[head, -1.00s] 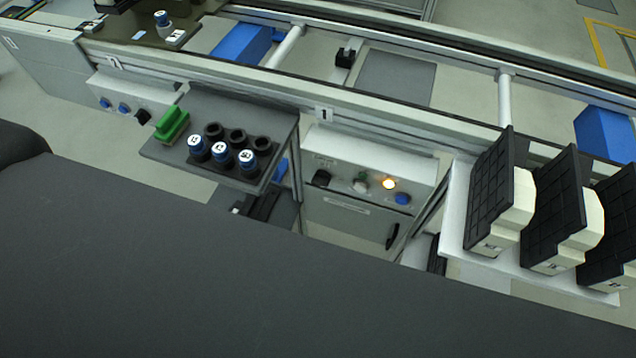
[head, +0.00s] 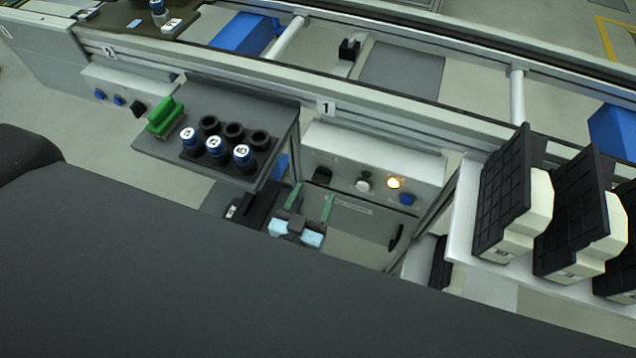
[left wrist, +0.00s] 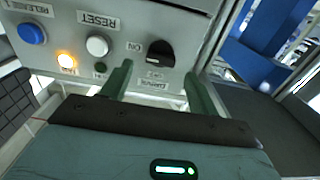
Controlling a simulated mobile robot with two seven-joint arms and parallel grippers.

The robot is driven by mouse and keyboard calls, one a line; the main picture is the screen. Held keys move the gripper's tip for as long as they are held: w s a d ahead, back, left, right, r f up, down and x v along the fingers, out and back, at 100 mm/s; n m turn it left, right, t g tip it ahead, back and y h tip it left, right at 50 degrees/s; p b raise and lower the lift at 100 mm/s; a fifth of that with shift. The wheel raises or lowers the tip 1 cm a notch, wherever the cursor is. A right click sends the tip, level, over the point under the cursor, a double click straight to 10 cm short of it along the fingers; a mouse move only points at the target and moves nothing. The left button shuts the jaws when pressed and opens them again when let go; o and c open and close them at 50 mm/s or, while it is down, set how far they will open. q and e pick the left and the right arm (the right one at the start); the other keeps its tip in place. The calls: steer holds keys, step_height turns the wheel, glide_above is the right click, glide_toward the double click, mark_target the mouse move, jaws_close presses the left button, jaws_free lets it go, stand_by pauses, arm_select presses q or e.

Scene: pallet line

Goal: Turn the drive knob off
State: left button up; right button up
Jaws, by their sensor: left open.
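The drive knob (head: 322,175) is the black knob at the left end of the white control panel in the head view. In the left wrist view the black knob (left wrist: 161,53) shows upside down, with an ON label beside it; a pale mark on it lies toward that label's side. My left gripper (head: 312,198) is open and empty, just in front of the panel and below the knob. In the left wrist view its two green fingers (left wrist: 156,76) stand apart, one to each side of the knob, and do not visibly touch it. My right gripper is not in view.
Beside the knob are a white RESET button (left wrist: 97,46), a lit amber lamp (left wrist: 66,61) and a blue button (left wrist: 32,34). A dark shelf (head: 165,150) with capped bottles overhangs at left. A white rack (head: 462,215) with black-faced boxes stands at right.

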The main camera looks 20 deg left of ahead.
mark_target(320, 183)
arm_select(q)
steer(key=shift+w+d, duration=0.1)
steer(key=shift+w, duration=1.85)
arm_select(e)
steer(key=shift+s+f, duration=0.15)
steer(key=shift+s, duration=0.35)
arm_select(q)
steer(key=shift+c, duration=0.3)
steer(key=c, duration=0.9)
steer(key=shift+c, duration=0.2)
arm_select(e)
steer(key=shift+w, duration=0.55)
